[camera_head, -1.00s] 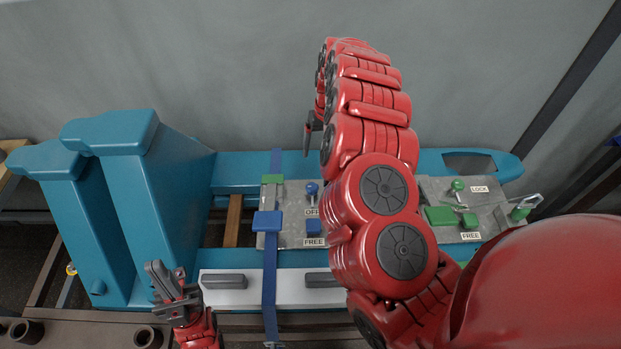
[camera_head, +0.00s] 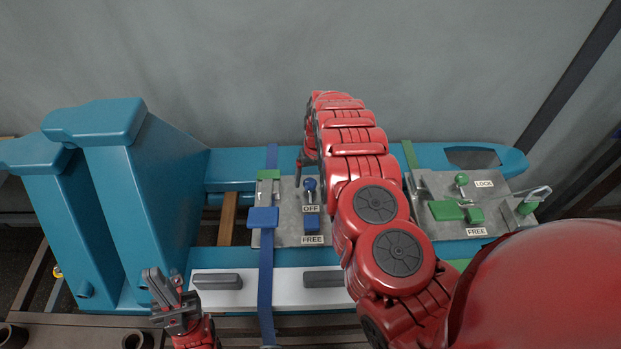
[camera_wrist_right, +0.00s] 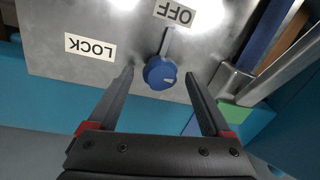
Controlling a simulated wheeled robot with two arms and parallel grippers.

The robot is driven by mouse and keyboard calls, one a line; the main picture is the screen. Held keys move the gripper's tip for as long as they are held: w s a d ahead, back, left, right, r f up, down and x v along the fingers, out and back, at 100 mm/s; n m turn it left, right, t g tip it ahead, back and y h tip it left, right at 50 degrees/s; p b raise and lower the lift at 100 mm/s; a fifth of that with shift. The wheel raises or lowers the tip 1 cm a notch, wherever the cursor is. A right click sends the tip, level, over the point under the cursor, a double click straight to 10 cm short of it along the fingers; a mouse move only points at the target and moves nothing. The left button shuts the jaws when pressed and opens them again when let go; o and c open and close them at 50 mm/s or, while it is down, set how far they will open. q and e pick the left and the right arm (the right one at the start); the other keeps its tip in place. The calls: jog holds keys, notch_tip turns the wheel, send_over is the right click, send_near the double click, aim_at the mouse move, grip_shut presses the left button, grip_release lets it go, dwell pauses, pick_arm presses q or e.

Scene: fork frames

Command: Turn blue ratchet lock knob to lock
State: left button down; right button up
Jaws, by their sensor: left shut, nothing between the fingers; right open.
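The blue ratchet lock knob (camera_head: 310,185) stands on the left grey metal plate (camera_head: 289,231), above an OFF label (camera_head: 311,209). In the right wrist view the knob (camera_wrist_right: 160,74) has a stem towards OFF (camera_wrist_right: 174,12); the LOCK label (camera_wrist_right: 90,47) lies to one side. My right gripper (camera_head: 303,170) is open just beside the knob in the head view. In the wrist view its fingertips are on either side of the knob, with gaps; contact is not visible. My left gripper (camera_head: 156,281) is shut and empty at the lower left, away from the plate.
A blue strap (camera_head: 266,280) with a blue block (camera_head: 263,217) runs left of the knob. Another plate (camera_head: 487,203) with green parts is at right. Tall teal blocks (camera_head: 140,190) stand left. My right arm hides the middle.

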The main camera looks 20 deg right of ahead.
grip_shut()
dwell(0.5)
